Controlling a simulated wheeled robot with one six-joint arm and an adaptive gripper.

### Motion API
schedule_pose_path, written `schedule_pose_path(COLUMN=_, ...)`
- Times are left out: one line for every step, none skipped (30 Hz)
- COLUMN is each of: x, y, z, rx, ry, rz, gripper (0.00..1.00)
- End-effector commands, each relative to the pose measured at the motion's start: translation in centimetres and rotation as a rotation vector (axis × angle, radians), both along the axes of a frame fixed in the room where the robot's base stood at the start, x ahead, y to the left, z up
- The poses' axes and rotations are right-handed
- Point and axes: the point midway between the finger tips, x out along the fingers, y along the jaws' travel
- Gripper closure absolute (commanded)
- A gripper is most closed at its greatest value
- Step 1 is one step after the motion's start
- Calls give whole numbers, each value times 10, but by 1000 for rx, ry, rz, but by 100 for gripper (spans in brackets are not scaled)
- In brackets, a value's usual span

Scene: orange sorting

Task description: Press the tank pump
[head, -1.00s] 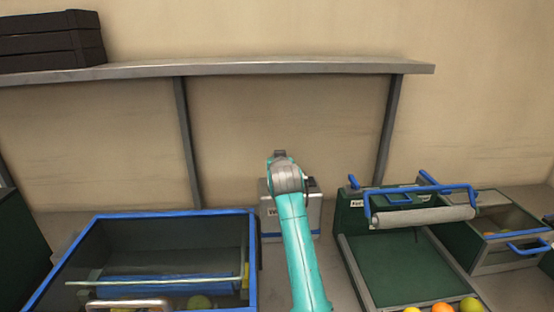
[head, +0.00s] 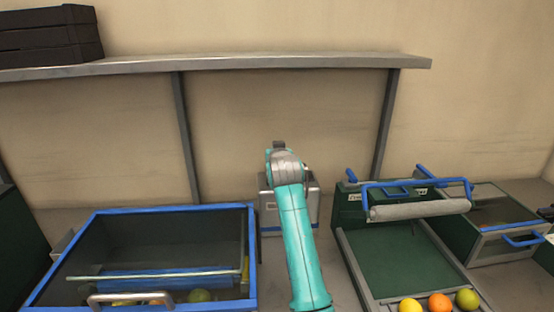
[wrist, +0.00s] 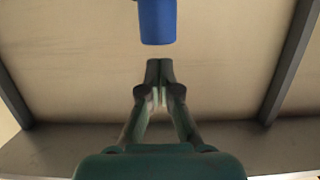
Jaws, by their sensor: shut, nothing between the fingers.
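The blue-rimmed tank (head: 252,250) stands at the lower left in the head view, with a metal handle and several fruits inside near its front. A silver box with a blue stripe (head: 268,222) stands behind my arm, which partly hides it. I cannot tell for sure which part is the pump. In the wrist view a blue rounded block (wrist: 157,20) hangs into the top of the picture. My gripper (wrist: 159,68) is shut and empty, its tips just below that block in the picture, with a small gap visible. My arm hides the fingers in the head view.
A green tray unit with a roller (head: 420,210) and blue handles stands at right, with a yellow, an orange and a green fruit at its front. A green box (head: 500,240) is beyond it. A metal shelf (head: 250,62) with black crates (head: 50,40) runs above.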

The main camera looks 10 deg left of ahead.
Motion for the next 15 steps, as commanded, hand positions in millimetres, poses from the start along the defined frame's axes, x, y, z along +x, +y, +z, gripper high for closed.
schedule_pose_path(x=-7, y=-2, z=-1, rx=0, ry=1, rz=0, gripper=100)
schedule_pose_path(x=-12, y=-3, z=0, rx=0, ry=1, rz=0, gripper=100)
schedule_pose_path(x=-17, y=-5, z=1, rx=0, ry=1, rz=0, gripper=100)
schedule_pose_path(x=-22, y=-6, z=3, rx=0, ry=-1, rz=0, gripper=100)
schedule_pose_path(x=-26, y=-7, z=5, rx=0, ry=0, rz=0, gripper=100)
schedule_pose_path(x=-33, y=-9, z=6, rx=0, ry=-1, rz=0, gripper=100)
schedule_pose_path(x=-37, y=-11, z=7, rx=1, ry=-1, rz=0, gripper=100)
schedule_pose_path(x=-42, y=-12, z=9, rx=1, ry=-1, rz=0, gripper=100)
schedule_pose_path(x=-48, y=-14, z=11, rx=1, ry=-2, rz=0, gripper=100)
schedule_pose_path(x=-53, y=-15, z=12, rx=1, ry=-1, rz=0, gripper=100)
schedule_pose_path(x=-57, y=-16, z=13, rx=1, ry=-1, rz=0, gripper=100)
schedule_pose_path(x=-62, y=-18, z=14, rx=1, ry=-1, rz=0, gripper=100)
schedule_pose_path(x=-66, y=-19, z=16, rx=1, ry=-1, rz=0, gripper=100)
schedule_pose_path(x=-69, y=-20, z=17, rx=1, ry=-2, rz=0, gripper=100)
schedule_pose_path(x=-73, y=-21, z=17, rx=0, ry=-1, rz=0, gripper=100)
